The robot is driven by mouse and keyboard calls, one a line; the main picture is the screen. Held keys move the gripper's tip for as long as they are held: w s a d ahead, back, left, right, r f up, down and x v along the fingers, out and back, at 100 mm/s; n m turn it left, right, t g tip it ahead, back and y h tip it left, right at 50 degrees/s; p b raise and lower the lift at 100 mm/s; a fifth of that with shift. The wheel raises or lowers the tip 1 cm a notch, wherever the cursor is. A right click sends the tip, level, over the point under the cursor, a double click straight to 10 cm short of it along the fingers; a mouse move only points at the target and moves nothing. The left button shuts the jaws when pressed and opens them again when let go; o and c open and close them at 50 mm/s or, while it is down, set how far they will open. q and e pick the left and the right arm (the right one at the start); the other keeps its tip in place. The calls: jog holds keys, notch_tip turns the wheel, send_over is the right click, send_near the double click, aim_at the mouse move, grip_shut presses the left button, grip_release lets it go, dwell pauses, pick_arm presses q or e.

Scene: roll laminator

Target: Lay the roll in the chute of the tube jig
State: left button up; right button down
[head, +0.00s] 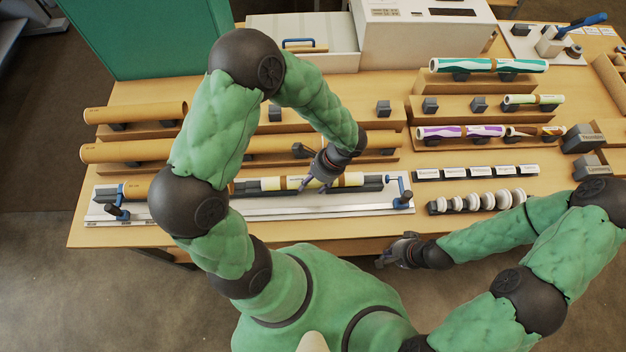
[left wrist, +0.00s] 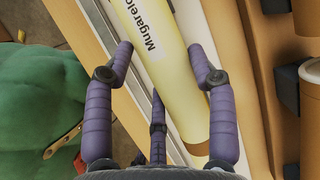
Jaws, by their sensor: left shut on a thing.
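The cream roll (head: 350,180) with a brown band lies lengthwise over the dark chute of the tube jig (head: 300,208); I cannot tell whether it touches the chute. My left gripper (head: 314,185) is at the roll's middle, coming from above, and hides part of it. In the left wrist view the pale yellow roll (left wrist: 172,75), with a printed label, runs between the fingers of my left gripper (left wrist: 161,52), which is shut on it. My right gripper (head: 398,252) is empty, low in front of the table edge; its fingers are too small to read.
Blue-handled clamps (head: 405,192) stand at the jig's ends. Long brown tubes (head: 125,150) lie on racks behind it. White rings (head: 480,201) and racks of patterned rolls (head: 460,132) are to the right. A white machine (head: 420,30) stands at the back.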

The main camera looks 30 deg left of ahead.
pick_arm(q)
jog(key=shift+s+a, duration=0.15)
jog(key=shift+a, duration=0.05)
jog(key=o, duration=1.4)
jog(key=v, duration=1.2)
